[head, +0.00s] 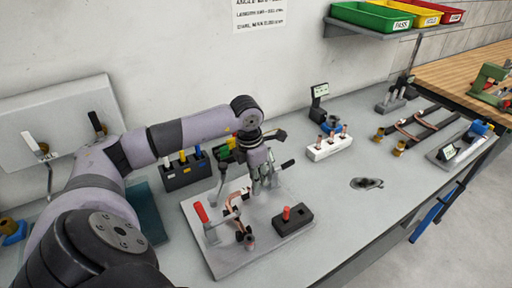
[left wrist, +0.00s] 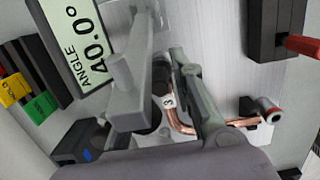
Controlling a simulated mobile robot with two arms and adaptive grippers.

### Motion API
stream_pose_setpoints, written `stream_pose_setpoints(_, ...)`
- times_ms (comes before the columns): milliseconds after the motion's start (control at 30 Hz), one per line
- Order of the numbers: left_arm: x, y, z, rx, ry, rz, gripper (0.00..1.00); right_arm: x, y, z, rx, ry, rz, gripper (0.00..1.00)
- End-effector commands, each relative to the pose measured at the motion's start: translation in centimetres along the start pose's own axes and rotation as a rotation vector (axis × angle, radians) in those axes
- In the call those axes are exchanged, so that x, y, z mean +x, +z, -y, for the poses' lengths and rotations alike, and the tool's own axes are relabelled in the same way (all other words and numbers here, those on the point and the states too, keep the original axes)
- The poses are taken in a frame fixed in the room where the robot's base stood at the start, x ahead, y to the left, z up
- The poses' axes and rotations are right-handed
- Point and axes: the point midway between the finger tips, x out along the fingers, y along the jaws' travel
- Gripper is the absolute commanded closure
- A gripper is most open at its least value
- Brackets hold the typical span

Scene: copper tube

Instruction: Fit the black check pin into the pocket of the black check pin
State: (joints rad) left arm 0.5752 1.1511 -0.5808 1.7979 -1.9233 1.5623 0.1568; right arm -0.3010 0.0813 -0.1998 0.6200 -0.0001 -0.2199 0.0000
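My left gripper (head: 263,180) points down over the grey fixture plate. In the left wrist view its two fingers (left wrist: 166,92) stand apart, with a dark cylindrical part (left wrist: 161,75) between them. I cannot tell whether this is the black check pin, or whether the fingers press on it. A bent copper tube (left wrist: 180,122) with a tag reading 3 passes just below the fingers. The pocket of the black check pin cannot be made out. A black block (head: 303,222) with a red-topped pin (head: 286,213) stands at the plate's right. My right gripper is out of view.
A red-handled clamp (head: 201,212) stands on the plate's left. A rack (head: 184,176) with white, yellow and blue pins is behind it. A white block (head: 330,148) with copper-coloured parts is to the right.

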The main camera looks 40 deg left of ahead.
Motion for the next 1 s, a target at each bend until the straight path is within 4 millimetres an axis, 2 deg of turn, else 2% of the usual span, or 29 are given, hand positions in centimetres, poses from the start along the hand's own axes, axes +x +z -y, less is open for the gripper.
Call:
stream_pose_setpoints(67, 0.0, 0.0, 0.0, 0.000, 0.000, 0.000, 0.78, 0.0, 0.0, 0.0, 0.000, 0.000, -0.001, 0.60)
stream_pose_setpoints(400, -0.1, 0.0, 0.0, 0.000, 0.000, 0.000, 1.00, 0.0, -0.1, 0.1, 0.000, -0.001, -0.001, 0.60)
stream_pose_setpoints(800, -0.2, 0.0, 0.0, 0.000, 0.001, 0.001, 1.00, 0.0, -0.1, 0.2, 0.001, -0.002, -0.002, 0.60)
stream_pose_setpoints(1000, -1.5, 0.2, -0.1, -0.001, 0.002, 0.002, 1.00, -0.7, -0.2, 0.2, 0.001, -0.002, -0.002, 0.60)
